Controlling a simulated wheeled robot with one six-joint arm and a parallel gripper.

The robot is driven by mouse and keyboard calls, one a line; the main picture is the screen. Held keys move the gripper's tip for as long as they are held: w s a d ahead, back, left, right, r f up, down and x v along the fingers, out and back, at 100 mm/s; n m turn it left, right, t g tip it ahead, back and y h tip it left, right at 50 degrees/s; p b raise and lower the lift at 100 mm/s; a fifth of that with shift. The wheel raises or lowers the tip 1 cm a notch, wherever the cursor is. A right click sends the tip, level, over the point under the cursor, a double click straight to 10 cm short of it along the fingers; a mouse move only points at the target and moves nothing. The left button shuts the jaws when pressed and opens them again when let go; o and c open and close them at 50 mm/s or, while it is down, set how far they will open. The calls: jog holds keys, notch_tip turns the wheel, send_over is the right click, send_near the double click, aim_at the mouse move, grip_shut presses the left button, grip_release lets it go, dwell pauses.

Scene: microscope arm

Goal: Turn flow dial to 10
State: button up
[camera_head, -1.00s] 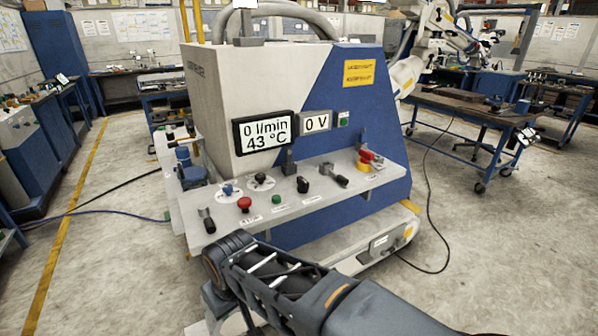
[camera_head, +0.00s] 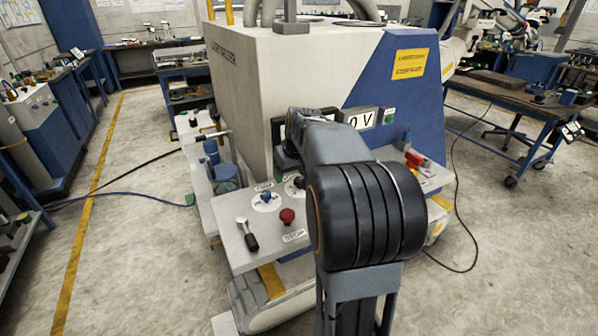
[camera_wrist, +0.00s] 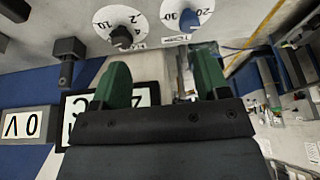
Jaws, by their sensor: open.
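Two dials with white scale discs sit side by side on the sloped panel. The blue-knob dial (camera_head: 266,199) shows numbers 20 and 30 in the wrist view (camera_wrist: 188,20). The black-knob dial (camera_wrist: 122,36) shows a 2; in the head view my arm partly covers it. The small labels are unreadable, so I cannot tell which is the flow dial. My gripper (camera_wrist: 160,75) is open and empty, its green fingers apart from both knobs. The display (camera_wrist: 110,100) is partly covered by my gripper; its reading is hidden.
A red button (camera_head: 287,216) and a black-handled lever (camera_head: 248,238) are on the panel near the dials. The voltage display (camera_head: 362,119) reads 0 V. A red switch (camera_head: 415,158) is at the right. Open floor lies left of the machine.

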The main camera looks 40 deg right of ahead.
send_near(300, 180)
jog(key=shift+t, duration=0.3)
jog(key=p+x, duration=0.1)
jog(key=x, duration=0.8)
jog(key=shift+s+f+p, duration=0.2)
jog(key=shift+p, duration=0.15)
jog(key=shift+c, duration=0.2)
jog(key=c, duration=0.9)
